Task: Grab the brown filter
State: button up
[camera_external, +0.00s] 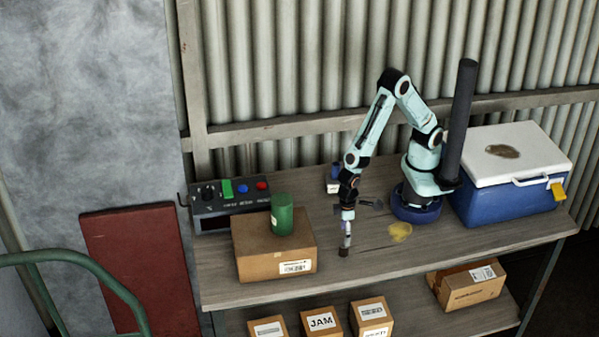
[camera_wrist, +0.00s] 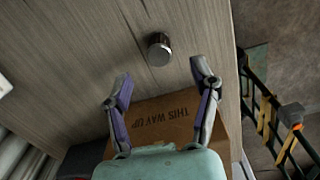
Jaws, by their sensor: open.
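A small dark brown cylinder, which looks like the brown filter (camera_external: 343,252), stands on the wooden bench top near its front edge. It also shows in the wrist view as a short cylinder (camera_wrist: 159,48) with a shiny grey side. My gripper (camera_external: 346,234) points down just above and behind it in the external view. In the wrist view my gripper (camera_wrist: 162,74) is open, with its two fingers spread and nothing between them. The cylinder lies just beyond the fingertips, roughly centred between them.
A cardboard box (camera_external: 265,262) with a green cylinder (camera_external: 282,220) on it stands left of my gripper. A control box (camera_external: 212,216) is behind it. A blue cooler (camera_external: 490,200) stands at the right. The bench's front right is clear.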

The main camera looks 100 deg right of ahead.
aim_at(344, 247)
notch_tip(344, 247, down, 6)
jog(key=shift+r, duration=0.1)
jog(key=c, duration=1)
